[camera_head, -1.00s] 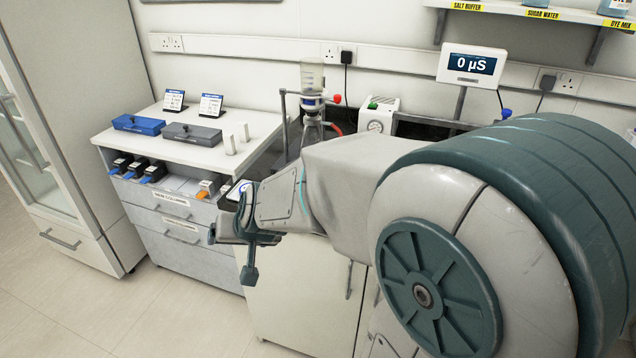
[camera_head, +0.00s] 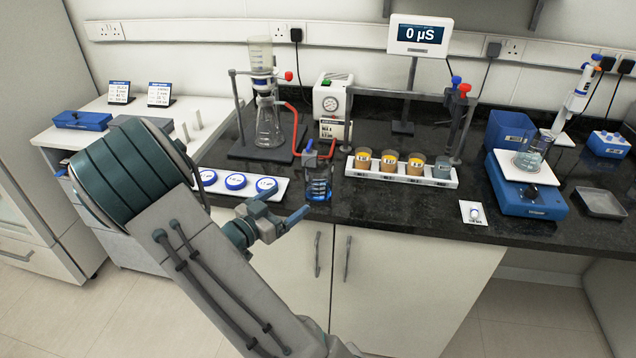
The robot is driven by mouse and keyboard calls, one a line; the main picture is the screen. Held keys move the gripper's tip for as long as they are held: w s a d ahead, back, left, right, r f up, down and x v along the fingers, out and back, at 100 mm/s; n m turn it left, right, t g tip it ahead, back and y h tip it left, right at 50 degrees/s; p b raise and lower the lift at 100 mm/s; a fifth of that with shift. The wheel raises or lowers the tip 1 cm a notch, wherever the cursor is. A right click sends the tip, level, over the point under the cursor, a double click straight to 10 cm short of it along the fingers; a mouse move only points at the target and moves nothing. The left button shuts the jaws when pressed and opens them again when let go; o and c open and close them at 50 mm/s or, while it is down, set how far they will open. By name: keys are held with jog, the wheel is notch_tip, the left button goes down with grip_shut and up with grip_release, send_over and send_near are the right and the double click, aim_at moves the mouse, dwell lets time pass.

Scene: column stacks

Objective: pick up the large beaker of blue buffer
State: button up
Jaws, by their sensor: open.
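A glass vessel with a blue tint (camera_head: 318,184) stands near the counter's front edge, left of the row of small cups. It looks like the beaker of blue buffer, but the dark counter behind makes its contents hard to read. Another glass beaker (camera_head: 533,157), with some pale grey-blue content, stands on the blue balance at the right. My gripper (camera_head: 289,205) is open and empty, in front of the counter edge, a little left of and below the blue-tinted vessel and apart from it. My arm hides part of the left cabinet.
A white strip with blue-lidded discs (camera_head: 236,181) lies left of the vessel. A rack of cups (camera_head: 402,168) stands to its right. A filter flask (camera_head: 269,125) with a red hose stands behind. The blue balance (camera_head: 527,190) is at right.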

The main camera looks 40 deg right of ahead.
aim_at(309, 186)
jog(key=d, duration=0.5)
jog(key=w+d, duration=0.1)
jog(key=d, duration=0.2)
jog(key=shift+w+p, duration=0.1)
jog(key=shift+p, duration=0.3)
jog(key=shift+w+d+p, duration=0.2)
jog(key=shift+d+p, duration=0.1)
jog(key=shift+d, duration=1.15)
jog(key=shift+w+d+p, duration=0.15)
jog(key=shift+d+p, duration=0.1)
jog(key=shift+d, duration=1.15)
jog(key=c, duration=1.2)
